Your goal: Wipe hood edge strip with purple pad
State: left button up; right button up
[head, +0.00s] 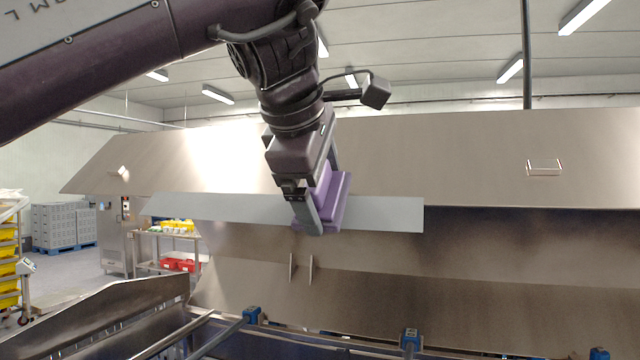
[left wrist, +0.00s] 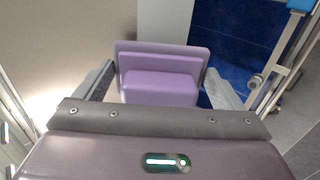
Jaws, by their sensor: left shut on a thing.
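The purple pad (head: 338,200) is a block with a wider flat plate on its far side. My left gripper (head: 312,208) is shut on it, and the fingers stand on both sides of the block. In the left wrist view the pad (left wrist: 160,82) sits between the two fingers. The hood edge strip (head: 385,212) is a long light-grey band along the lower edge of the metal hood. The pad overlaps the strip right of its middle in the head view; whether it touches cannot be told. The strip also shows in the left wrist view (left wrist: 165,22). My right gripper is out of view.
The steel hood (head: 450,150) spans the width, with a small handle (head: 544,167) at right. Below are two thin upright tabs (head: 300,268) and rails with blue clamps (head: 410,338). A table with red and yellow bins (head: 180,264) and grey crates (head: 64,226) stand at left.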

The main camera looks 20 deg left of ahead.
pick_arm(q)
jog(key=shift+x, duration=0.85)
jog(key=a, duration=0.4)
jog(key=shift+d+f, duration=0.1)
jog(key=shift+d, duration=1.85)
jog(key=shift+s, duration=0.1)
